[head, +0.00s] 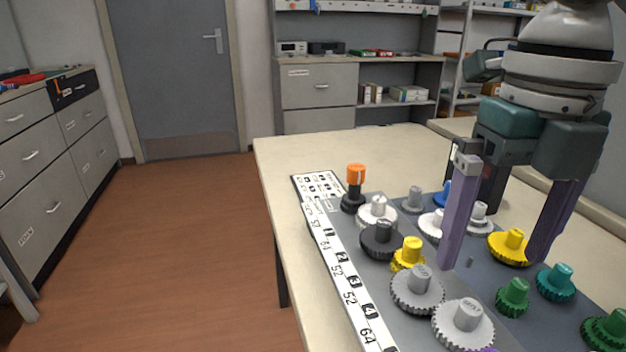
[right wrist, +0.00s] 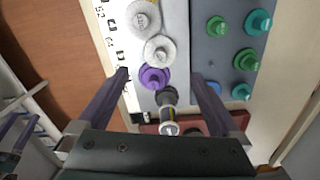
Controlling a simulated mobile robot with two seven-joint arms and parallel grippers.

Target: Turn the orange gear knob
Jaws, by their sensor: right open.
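The orange gear knob (head: 356,175) stands upright on a black base at the far left end of the gear board (head: 385,210) in the head view. I cannot make it out in the right wrist view. My right gripper (head: 500,258) is open, its two purple fingers pointing down over the board, to the right of and nearer than the orange knob, and apart from it. In the right wrist view the open fingers (right wrist: 160,78) stand either side of a purple gear (right wrist: 154,77), with nothing gripped.
A yellow gear (head: 408,255), a black gear (head: 382,238), grey gears (head: 418,288) and several others crowd the board. A numbered white strip (head: 345,280) runs along its left edge. Drawers (head: 50,180) stand far left.

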